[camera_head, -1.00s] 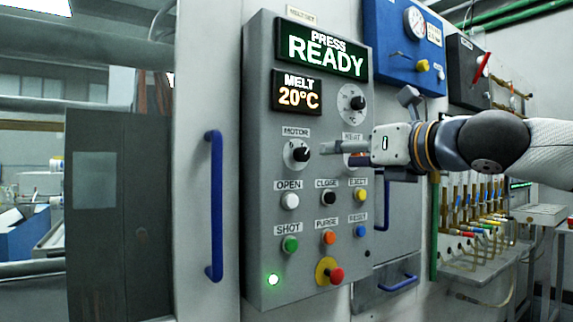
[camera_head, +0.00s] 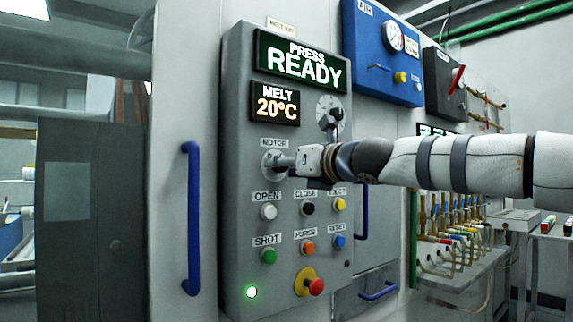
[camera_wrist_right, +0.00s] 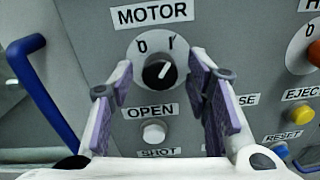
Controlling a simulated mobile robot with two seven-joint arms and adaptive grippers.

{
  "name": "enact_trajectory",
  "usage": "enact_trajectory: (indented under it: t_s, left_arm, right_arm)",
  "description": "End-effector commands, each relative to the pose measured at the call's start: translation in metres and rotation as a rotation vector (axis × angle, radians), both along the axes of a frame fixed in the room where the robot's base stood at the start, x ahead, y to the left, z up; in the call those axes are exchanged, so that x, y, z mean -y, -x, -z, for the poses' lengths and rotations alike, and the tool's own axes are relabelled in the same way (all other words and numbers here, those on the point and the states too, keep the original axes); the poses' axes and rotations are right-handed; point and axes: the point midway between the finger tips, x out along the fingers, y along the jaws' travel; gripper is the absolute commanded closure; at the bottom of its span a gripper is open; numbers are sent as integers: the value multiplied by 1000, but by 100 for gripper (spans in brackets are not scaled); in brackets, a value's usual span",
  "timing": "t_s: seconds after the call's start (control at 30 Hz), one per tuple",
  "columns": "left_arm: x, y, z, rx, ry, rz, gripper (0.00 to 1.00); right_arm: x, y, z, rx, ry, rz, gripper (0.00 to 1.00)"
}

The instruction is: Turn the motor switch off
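The motor switch is a black round knob with a white pointer line under the MOTOR label. It shows in the right wrist view (camera_wrist_right: 160,71), its pointer turned up and right toward the "1" mark. In the head view my right gripper (camera_head: 277,162) is at the motor switch's dial plate (camera_head: 268,155) and hides most of the knob. In the right wrist view my right gripper (camera_wrist_right: 163,85) is open, its two purple-padded fingers on either side of the knob with gaps between. I cannot tell whether the fingertips reach past the knob's face. My left gripper is out of view.
Below are the white OPEN button (camera_head: 268,212), black CLOSE button (camera_head: 307,208) and yellow EJECT button (camera_head: 339,204). A red emergency button (camera_head: 315,286) sits lower. A blue handle (camera_head: 192,218) stands left of the panel. My arm covers the HEAT label.

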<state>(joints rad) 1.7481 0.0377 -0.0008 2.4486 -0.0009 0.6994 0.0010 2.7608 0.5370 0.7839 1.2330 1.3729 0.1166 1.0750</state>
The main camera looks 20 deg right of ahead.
Motion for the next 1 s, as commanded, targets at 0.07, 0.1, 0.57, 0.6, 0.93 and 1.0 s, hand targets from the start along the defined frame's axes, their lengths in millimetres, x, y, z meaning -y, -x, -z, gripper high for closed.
enact_trajectory:
  t_s: [0.07,0.1,0.57,0.6,0.93,1.0]
  left_arm:
    - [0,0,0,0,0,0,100]
    - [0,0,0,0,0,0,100]
    - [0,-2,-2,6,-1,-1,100]
    - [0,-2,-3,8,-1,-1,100]
    - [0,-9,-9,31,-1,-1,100]
    - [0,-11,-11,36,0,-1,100]
  right_arm:
    - [0,0,0,0,0,0,79]
    - [0,0,0,0,0,0,88]
    - [0,1,-1,24,62,0,100]
    - [0,1,-2,31,82,1,100]
    - [0,2,-3,126,343,2,100]
    - [0,2,-3,149,405,1,100]
